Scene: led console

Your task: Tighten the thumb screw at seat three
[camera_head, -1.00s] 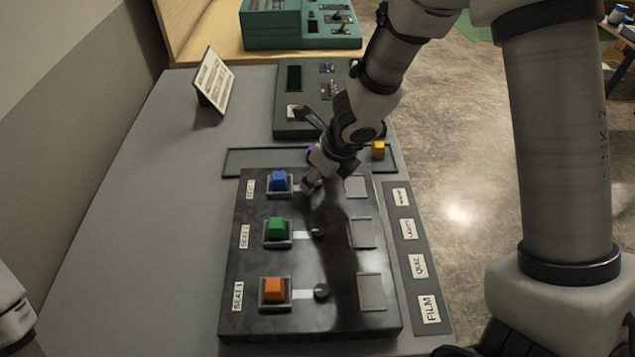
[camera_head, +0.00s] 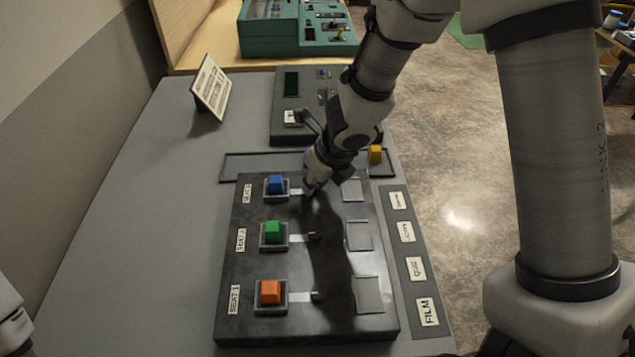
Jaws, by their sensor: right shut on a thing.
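The dark console panel (camera_head: 232,318) lies on the grey table with three seat rows. Seat three is the far row, with a blue cube (camera_head: 276,184) in its socket and a pale strip leading right. My right gripper (camera_head: 309,191) is down at the right end of that strip, shut on the seat three thumb screw. The screw is mostly hidden by the fingers. The green cube (camera_head: 272,232) and orange cube (camera_head: 270,292) sit in the other two rows, each with a small dark thumb screw at its strip's end. My left gripper is out of view.
A shallow tray (camera_head: 232,167) behind the panel holds a yellow cube (camera_head: 375,155). A dark device (camera_head: 290,82) and a sign (camera_head: 210,87) stand further back. A label strip (camera_head: 430,338) runs along the panel's right side. The table left of the panel is clear.

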